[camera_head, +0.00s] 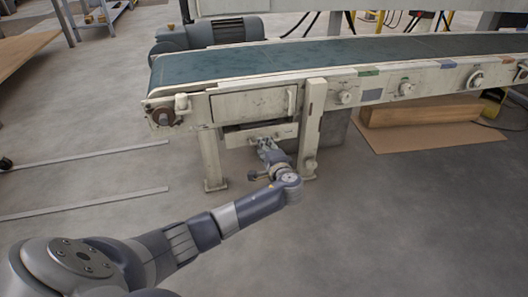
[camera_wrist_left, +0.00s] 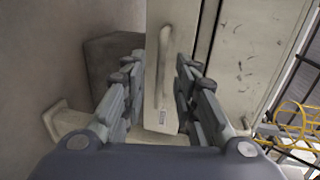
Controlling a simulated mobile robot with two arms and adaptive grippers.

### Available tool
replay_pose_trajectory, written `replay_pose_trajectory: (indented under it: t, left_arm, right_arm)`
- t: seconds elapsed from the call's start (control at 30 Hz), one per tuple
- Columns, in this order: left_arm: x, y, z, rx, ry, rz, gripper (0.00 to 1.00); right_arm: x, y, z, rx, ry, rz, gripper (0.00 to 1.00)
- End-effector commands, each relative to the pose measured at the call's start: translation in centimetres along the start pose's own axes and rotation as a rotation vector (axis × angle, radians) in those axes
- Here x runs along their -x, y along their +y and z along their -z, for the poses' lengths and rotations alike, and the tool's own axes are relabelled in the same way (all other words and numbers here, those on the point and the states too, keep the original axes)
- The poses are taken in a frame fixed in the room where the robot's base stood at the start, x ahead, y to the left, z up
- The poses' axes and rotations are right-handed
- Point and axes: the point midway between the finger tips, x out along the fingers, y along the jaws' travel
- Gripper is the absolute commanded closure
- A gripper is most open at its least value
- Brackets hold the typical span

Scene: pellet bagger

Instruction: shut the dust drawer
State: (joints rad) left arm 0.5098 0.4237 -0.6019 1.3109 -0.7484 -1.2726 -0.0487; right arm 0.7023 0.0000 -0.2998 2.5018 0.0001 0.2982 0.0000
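The dust drawer (camera_head: 240,138) is a low cream box under the side panel of the conveyor, between two legs. My left arm reaches to it, and my left gripper (camera_head: 266,145) is at its front. The fingers of my left gripper (camera_wrist_left: 156,80) are apart, one on each side of the handle. I cannot tell whether they touch it. How far out the drawer stands is hard to tell. My right gripper is not in view.
The conveyor (camera_head: 330,55) with its green belt runs above the drawer. A cream leg (camera_head: 312,130) stands close to the right of my gripper, another leg (camera_head: 211,160) to the left. A wooden beam (camera_head: 420,108) lies on cardboard at the right. The floor in front is clear.

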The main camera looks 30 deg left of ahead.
Motion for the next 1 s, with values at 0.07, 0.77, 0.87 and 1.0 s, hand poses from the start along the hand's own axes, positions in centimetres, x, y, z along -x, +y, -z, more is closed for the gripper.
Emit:
replay_pose_trajectory:
  t: [0.07,0.77,0.87,1.0]
  left_arm:
    - [-1.1,0.3,0.0,0.000,-0.001,0.001,0.73]
    - [-2.3,0.0,0.0,0.000,0.001,-0.001,1.00]
    - [-2.3,0.0,0.0,0.000,0.001,-0.001,1.00]
    - [-2.3,-0.1,0.0,0.000,0.000,-0.001,1.00]
  right_arm:
    - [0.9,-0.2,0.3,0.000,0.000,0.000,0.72]
    - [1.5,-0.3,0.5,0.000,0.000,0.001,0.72]
    - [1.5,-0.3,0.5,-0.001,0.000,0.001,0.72]
    - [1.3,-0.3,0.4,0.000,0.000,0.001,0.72]
